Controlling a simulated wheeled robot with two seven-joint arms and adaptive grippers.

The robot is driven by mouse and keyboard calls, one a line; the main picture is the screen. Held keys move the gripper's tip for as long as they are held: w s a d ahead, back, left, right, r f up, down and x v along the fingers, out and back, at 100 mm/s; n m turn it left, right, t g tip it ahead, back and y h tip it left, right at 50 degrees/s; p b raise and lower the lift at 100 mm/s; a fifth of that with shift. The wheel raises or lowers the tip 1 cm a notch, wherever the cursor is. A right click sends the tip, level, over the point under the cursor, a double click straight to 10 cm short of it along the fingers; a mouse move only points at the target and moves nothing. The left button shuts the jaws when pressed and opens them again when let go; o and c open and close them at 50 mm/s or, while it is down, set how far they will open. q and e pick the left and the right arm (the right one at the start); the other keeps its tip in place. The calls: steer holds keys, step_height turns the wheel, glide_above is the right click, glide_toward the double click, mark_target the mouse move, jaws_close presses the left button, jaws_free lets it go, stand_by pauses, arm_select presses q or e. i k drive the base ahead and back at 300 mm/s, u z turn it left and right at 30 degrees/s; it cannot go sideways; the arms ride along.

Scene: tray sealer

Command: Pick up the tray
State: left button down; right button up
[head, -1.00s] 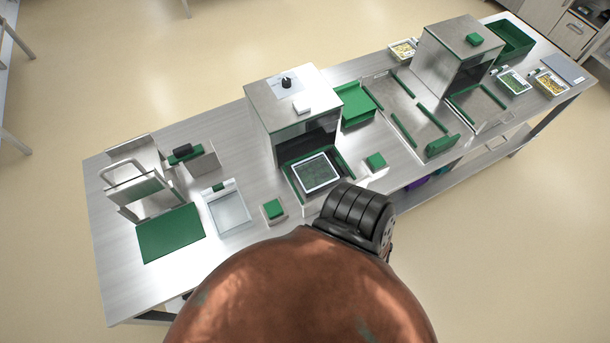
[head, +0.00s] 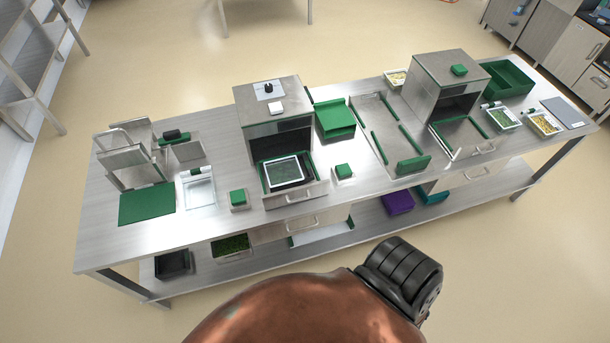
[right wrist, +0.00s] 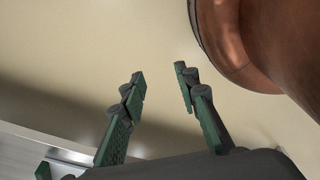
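A white-rimmed tray (head: 283,172) sits in the pulled-out drawer (head: 296,194) of the left steel sealing machine (head: 274,114). Two filled trays, one green (head: 504,117) and one yellow (head: 544,123), lie at the table's right end. On the lower shelf are a black tray (head: 173,265) and a tray with green content (head: 231,246). Which tray is meant, I cannot tell. My right gripper (right wrist: 159,83) is open and empty over the floor in the right wrist view, away from all trays. My left gripper is not in view.
The long steel table (head: 220,228) also carries a second machine (head: 446,92), a green bin (head: 507,80), a green mat (head: 147,204) and green-topped blocks. Purple (head: 397,202) and teal bins stand on the lower shelf. The floor in front is clear.

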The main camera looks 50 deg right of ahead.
mark_target(281, 174)
steer(key=z, duration=1)
steer(key=i, duration=0.2)
steer(key=z, duration=0.05)
